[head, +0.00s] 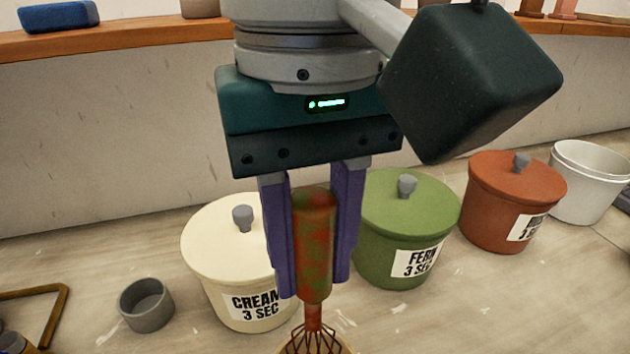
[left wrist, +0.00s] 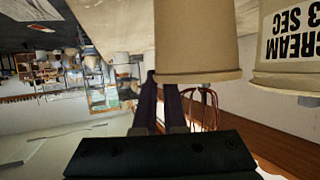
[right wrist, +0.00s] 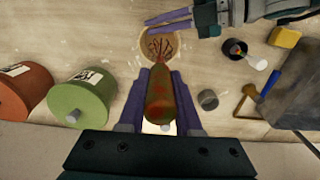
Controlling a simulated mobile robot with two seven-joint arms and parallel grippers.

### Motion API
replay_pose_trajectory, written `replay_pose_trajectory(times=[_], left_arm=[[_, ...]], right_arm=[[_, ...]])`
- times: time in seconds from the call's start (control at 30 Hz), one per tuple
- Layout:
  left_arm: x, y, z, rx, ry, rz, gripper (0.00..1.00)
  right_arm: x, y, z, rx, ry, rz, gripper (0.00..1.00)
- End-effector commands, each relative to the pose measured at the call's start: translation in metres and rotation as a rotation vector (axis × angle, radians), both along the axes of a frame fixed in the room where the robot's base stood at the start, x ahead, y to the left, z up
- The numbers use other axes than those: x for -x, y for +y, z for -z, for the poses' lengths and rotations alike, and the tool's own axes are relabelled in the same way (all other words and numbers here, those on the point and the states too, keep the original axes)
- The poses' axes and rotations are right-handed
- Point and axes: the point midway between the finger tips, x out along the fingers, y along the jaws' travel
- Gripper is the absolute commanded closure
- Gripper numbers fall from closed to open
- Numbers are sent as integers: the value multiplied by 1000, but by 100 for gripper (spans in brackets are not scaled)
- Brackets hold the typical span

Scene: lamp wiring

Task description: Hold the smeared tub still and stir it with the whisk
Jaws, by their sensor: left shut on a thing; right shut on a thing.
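My right gripper (head: 314,270) is shut on the handle of the whisk (head: 315,235), which points down and is smeared red and green. The whisk's wires reach the open tan tub (head: 345,348) at the bottom of the head view. In the right wrist view the wires lie over the opening of the tub (right wrist: 143,50); how deep they sit is unclear. My left gripper (right wrist: 150,24) shows there with its fingertips at the tub's side. In the left wrist view its fingers (left wrist: 163,95) are shut at the tub wall (left wrist: 196,45); the exact contact is partly hidden.
Lidded cream (head: 220,245), green (head: 405,220) and rust-red (head: 500,205) tubs stand behind, with a white bucket (head: 585,185) at right. A small grey cup (head: 146,305) and a brass-coloured frame (head: 55,310) lie left. A yellow block (right wrist: 285,37) and dark cup (right wrist: 235,48) are also near.

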Motion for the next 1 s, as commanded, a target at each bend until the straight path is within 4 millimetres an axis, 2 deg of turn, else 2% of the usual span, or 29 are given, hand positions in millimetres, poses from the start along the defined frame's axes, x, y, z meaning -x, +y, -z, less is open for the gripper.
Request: replay_pose_trajectory(times=[0.03, 0.17, 0.53, 0.97, 1.0], left_arm=[[2, 3, 6, -14, 13, -2, 100], [2, 3, 6, -14, 13, -2, 100], [2, 3, 6, -14, 13, -2, 100], [2, 3, 6, -14, 13, -2, 100], [2, 3, 6, -14, 13, -2, 87]], right_arm=[[0, 0, 1, 0, 0, 0, 100], [0, 0, -2, 0, -1, 0, 100], [0, 0, -38, 0, -1, 0, 100], [0, 0, -39, 0, 0, 0, 100], [0, 0, -39, 0, 0, 0, 100]])
